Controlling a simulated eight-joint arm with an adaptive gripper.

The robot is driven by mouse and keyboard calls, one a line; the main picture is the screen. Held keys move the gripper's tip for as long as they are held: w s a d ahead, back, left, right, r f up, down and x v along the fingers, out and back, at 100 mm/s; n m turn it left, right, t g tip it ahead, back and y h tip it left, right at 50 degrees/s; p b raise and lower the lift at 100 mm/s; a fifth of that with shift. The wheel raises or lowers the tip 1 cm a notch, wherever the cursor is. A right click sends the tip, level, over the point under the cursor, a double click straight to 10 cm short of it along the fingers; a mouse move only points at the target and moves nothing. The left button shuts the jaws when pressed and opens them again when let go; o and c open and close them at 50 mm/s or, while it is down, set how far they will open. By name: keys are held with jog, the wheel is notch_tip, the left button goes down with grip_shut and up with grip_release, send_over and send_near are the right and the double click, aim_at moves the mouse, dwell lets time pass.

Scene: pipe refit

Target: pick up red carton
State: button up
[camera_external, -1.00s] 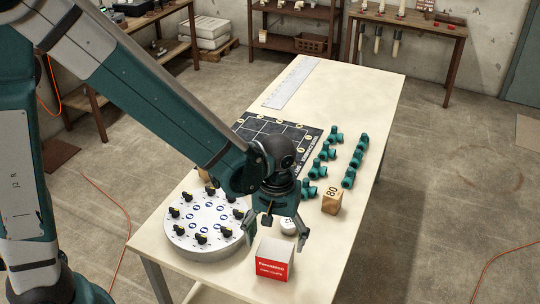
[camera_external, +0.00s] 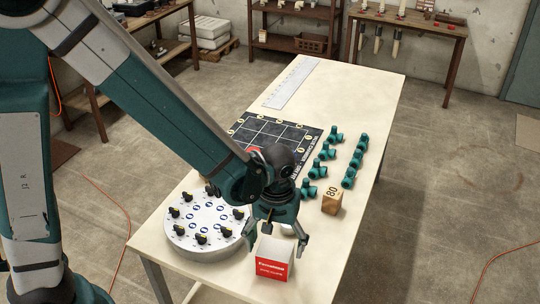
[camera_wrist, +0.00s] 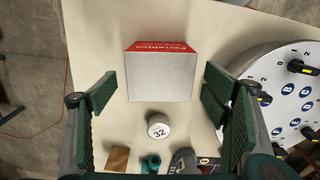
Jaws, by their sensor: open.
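The red carton (camera_external: 273,260), with a pale top and a red labelled side, stands upright at the near end of the table. My gripper (camera_external: 279,243) is open just above and behind it, its fingers spread to either side. In the wrist view the carton (camera_wrist: 160,75) lies between and ahead of the open fingers of my gripper (camera_wrist: 160,100), with gaps on both sides and no contact visible. A small white round piece marked 32 (camera_wrist: 159,127) sits close to the carton, toward the gripper.
A round white dial board (camera_external: 204,235) with black knobs stands close left of the carton. A wooden block marked 80 (camera_external: 332,201) and several teal pipe fittings (camera_external: 349,178) are farther back. A black grid board (camera_external: 285,133) and a ruler (camera_external: 291,84) lie beyond.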

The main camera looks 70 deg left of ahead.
jog(key=shift+f, duration=0.15)
jog(key=shift+s+d+f+b, duration=0.1)
jog(key=shift+f+b, duration=0.15)
jog(key=shift+f, duration=1)
jog(key=shift+d+f+b, duration=0.1)
jog(key=shift+f+b, duration=0.1)
jog(key=shift+f, duration=1)
jog(key=c, duration=1.1)
